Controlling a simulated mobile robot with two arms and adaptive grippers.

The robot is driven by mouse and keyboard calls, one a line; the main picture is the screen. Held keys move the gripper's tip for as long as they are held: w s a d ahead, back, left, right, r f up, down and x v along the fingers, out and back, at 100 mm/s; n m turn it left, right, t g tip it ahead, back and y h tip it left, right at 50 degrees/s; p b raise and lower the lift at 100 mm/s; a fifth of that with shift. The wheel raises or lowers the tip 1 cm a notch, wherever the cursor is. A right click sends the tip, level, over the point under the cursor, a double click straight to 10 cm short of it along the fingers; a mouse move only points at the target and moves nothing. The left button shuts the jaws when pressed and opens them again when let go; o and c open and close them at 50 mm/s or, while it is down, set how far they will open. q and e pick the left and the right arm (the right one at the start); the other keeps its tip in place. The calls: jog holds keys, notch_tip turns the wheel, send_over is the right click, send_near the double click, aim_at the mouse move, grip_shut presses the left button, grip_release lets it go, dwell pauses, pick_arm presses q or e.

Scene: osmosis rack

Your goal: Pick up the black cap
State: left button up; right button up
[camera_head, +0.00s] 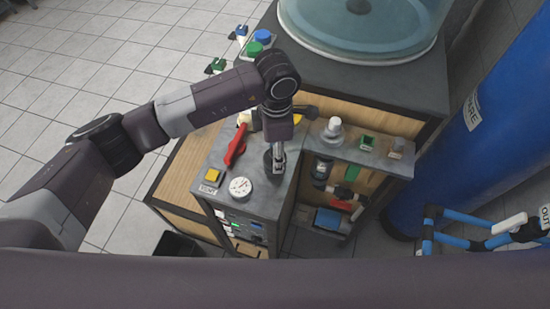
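My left gripper (279,162) points down at the grey counter top (255,195) of the rack. Its fingertips are at a small dark round thing (267,163), which looks like the black cap. The gripper covers much of this thing, so I cannot tell whether the fingers are around it or just above it. The finger gap is too small to make out. My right gripper is not in view.
A red handle (236,146) and a white round gauge (240,187) are left of the gripper. A yellow button (212,175) is near the left edge. A white fitting (333,128) stands to the right. A large clear tank (365,25) is behind; a blue cylinder (480,120) stands at right.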

pick_arm(q)
jog(key=shift+c, duration=1.4)
jog(key=shift+r, duration=0.15)
